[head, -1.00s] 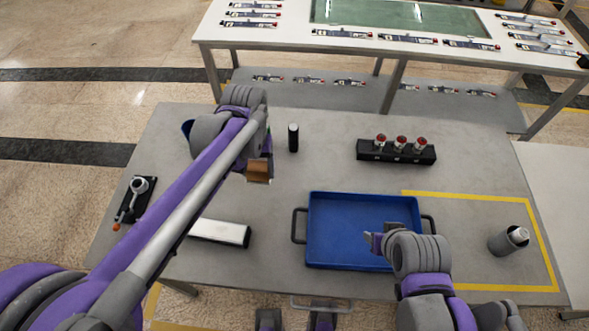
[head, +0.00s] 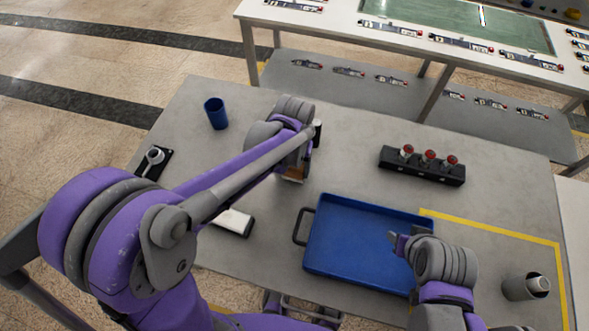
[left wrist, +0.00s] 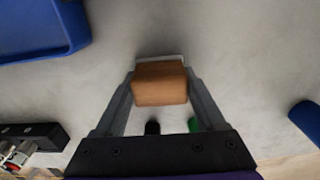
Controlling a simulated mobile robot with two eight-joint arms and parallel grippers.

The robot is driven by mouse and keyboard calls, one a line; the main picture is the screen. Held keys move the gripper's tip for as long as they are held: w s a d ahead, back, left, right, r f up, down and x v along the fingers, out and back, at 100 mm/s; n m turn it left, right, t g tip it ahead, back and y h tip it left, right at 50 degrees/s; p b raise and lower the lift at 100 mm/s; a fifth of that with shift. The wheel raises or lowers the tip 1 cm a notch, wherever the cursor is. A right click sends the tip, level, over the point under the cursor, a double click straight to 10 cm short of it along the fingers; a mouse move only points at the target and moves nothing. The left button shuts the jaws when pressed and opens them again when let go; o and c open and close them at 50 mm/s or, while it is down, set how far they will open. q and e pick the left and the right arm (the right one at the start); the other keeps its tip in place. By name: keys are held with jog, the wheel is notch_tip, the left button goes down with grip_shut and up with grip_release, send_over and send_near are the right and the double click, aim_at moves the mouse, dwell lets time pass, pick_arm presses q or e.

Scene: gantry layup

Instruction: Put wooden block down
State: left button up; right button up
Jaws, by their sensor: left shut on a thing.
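My left gripper (head: 296,178) is shut on the wooden block (head: 291,173), an orange-brown block partly hidden by my arm in the head view. In the left wrist view the block (left wrist: 160,84) sits between the two fingers, above the grey table top (left wrist: 240,70). I cannot tell whether its underside touches the table. In the head view the block is left of the blue tray's upper left corner. My right gripper (head: 394,240) is over the blue tray (head: 350,205), appearing empty; its jaw opening is too small to tell.
A blue cup (head: 216,114) stands at the table's far left. A black holder with red-topped parts (head: 421,166) is behind the tray. A black cylinder (head: 318,131) is close behind my left wrist.

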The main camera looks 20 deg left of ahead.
pick_arm(q)
jog(key=shift+f, duration=0.65)
jog(key=shift+f, duration=0.1)
jog(key=shift+f, duration=0.15)
jog(key=o, duration=1.4)
